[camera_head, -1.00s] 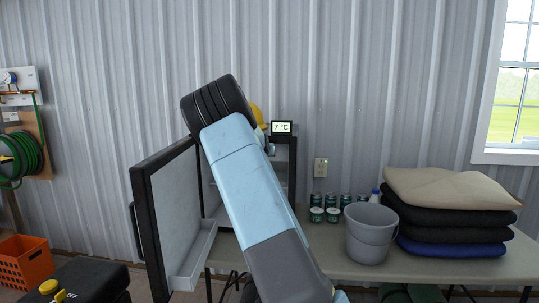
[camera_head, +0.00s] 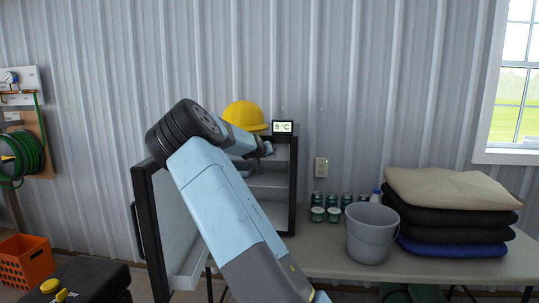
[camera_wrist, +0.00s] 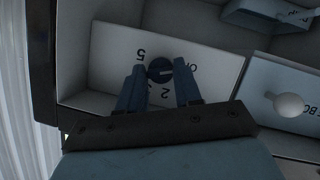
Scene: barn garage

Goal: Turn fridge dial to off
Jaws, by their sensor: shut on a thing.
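The small black-framed fridge (camera_head: 293,190) stands open on the table, its door (camera_head: 148,225) swung out to the left. In the wrist view, the round dark dial (camera_wrist: 160,66) sits on a pale panel (camera_wrist: 108,55) marked with numbers, including 5 and 2, and a partly hidden word beginning with O. A light line crosses the dial's face. My gripper (camera_wrist: 160,80) has its two blue fingers closed on the dial, one on each side. In the head view, my gripper (camera_head: 267,149) is inside the upper part of the fridge; the dial is hidden there.
A display (camera_head: 283,128) reading 8 °C and a yellow hard hat (camera_head: 244,115) are on top of the fridge. In the wrist view, a round bulb (camera_wrist: 289,106) is close on the right. Cans, a grey bucket (camera_head: 370,238) and stacked cushions (camera_head: 450,215) stand on the table to the right.

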